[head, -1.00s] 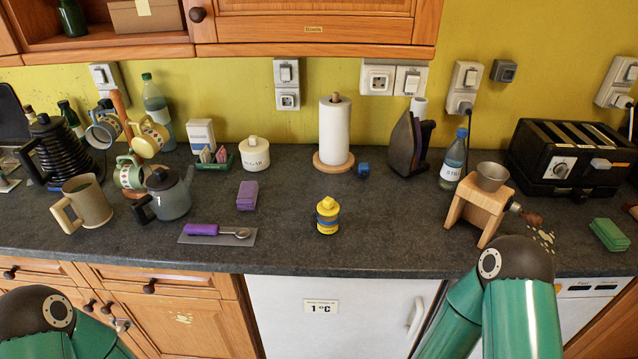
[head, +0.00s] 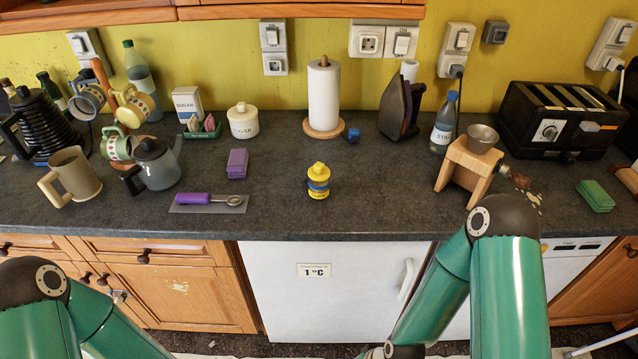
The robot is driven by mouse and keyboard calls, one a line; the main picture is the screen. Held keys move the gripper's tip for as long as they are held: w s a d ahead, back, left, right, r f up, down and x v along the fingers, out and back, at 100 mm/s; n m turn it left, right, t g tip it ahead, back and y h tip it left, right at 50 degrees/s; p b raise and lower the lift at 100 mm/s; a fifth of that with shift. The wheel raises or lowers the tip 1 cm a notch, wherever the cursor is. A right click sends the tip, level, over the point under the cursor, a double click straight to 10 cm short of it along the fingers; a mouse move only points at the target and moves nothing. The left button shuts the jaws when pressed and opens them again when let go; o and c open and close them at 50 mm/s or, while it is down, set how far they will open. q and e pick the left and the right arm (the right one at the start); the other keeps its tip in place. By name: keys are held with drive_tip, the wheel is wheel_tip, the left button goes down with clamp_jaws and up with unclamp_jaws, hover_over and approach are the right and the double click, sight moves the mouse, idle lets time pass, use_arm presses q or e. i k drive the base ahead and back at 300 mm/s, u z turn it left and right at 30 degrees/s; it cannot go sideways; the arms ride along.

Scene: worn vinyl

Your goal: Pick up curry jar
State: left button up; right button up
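The curry jar appears to be the small yellow jar with a dark blue band (head: 318,182), standing upright on the dark countertop (head: 270,212) near the middle of the head view. Its label is too small to read. Nothing touches it. My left arm (head: 60,310) shows at the lower left and my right arm (head: 500,280) at the lower right, both in front of the counter. Neither gripper shows; both are outside the frame or hidden.
Left of the jar lie a purple-handled scoop (head: 208,200) and a purple packet (head: 237,164). A paper towel roll (head: 323,97) stands behind it. A wooden stand with a metal cup (head: 468,170) is to the right. The counter around the jar is clear.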

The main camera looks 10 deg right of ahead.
sight(318, 190)
drive_tip(key=z, duration=0.85)
drive_tip(key=i, duration=0.4)
drive_tip(key=u, duration=0.9)
